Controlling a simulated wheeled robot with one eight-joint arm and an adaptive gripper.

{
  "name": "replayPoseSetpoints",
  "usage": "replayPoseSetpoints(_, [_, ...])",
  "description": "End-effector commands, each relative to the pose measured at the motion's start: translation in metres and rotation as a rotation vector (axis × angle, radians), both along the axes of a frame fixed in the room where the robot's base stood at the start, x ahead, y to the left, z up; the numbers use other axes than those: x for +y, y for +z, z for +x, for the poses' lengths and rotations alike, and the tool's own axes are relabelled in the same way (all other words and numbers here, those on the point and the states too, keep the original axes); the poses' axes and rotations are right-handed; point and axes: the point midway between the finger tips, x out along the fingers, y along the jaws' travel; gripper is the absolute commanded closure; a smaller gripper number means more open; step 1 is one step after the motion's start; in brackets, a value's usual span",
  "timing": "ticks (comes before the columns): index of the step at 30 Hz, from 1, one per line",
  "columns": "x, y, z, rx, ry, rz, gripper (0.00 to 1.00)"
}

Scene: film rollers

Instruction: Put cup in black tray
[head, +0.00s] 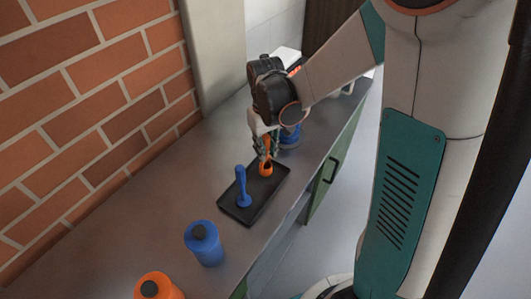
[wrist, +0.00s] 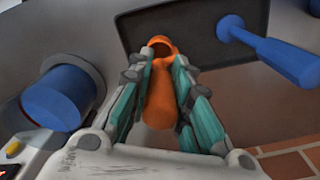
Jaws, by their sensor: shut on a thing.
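An orange cup (head: 265,169) with a hollow open end is held between my gripper's fingers (head: 265,150). The wrist view shows the orange cup (wrist: 159,95) upright in the picture, with a green-padded finger of my gripper (wrist: 160,90) on each side. The black tray (head: 240,214) lies on the grey counter, and the cup is at its far end. In the wrist view the tray (wrist: 188,50) is just beyond the cup. I cannot tell whether the cup touches the tray. A blue handled tool (head: 242,187) stands in the tray, apart from the cup.
A blue cylinder (head: 290,139) stands behind my gripper and shows at left in the wrist view (wrist: 62,97). A brick wall (head: 80,100) borders the left. The counter left of the tray is clear.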

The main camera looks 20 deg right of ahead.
Motion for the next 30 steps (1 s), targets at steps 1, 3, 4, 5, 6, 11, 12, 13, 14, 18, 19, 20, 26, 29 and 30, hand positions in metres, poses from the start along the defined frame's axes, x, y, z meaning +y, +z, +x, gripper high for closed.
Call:
replayPoseSetpoints(1, [0.0000, -0.0100, 0.0004, 0.000, 0.000, 0.000, 1.00])
replayPoseSetpoints(3, [-0.0001, -0.0150, 0.0000, 0.000, 0.000, 0.000, 1.00])
replayPoseSetpoints(4, [-0.0001, -0.0155, 0.0000, 0.000, 0.000, 0.000, 1.00])
replayPoseSetpoints(5, [-0.0001, -0.0153, 0.0000, 0.000, 0.000, 0.000, 1.00])
replayPoseSetpoints(6, [0.0000, -0.0146, 0.0000, 0.000, 0.000, 0.000, 1.00])
replayPoseSetpoints(11, [-0.0001, -0.0144, 0.0000, 0.000, 0.000, 0.000, 1.00])
replayPoseSetpoints(12, [-0.0001, -0.0154, 0.0000, 0.000, 0.000, 0.000, 1.00])
replayPoseSetpoints(13, [-0.0001, -0.0165, 0.0000, 0.000, 0.000, 0.000, 1.00])
replayPoseSetpoints(14, [-0.0001, -0.0176, 0.0000, 0.000, 0.000, 0.000, 1.00])
replayPoseSetpoints(18, [-0.0001, -0.0168, 0.0001, 0.000, 0.000, 0.000, 0.61])
replayPoseSetpoints(19, [-0.0001, -0.0167, 0.0001, 0.000, 0.000, 0.000, 0.61])
replayPoseSetpoints(20, [-0.0001, -0.0167, 0.0001, 0.000, 0.000, 0.000, 0.61])
replayPoseSetpoints(26, [-0.0001, -0.0166, 0.0001, 0.000, 0.000, 0.000, 0.61])
replayPoseSetpoints(29, [-0.0001, -0.0139, 0.0000, 0.000, 0.000, 0.000, 0.61])
replayPoseSetpoints(30, [-0.0001, -0.0112, 0.0000, 0.000, 0.000, 0.000, 0.61])
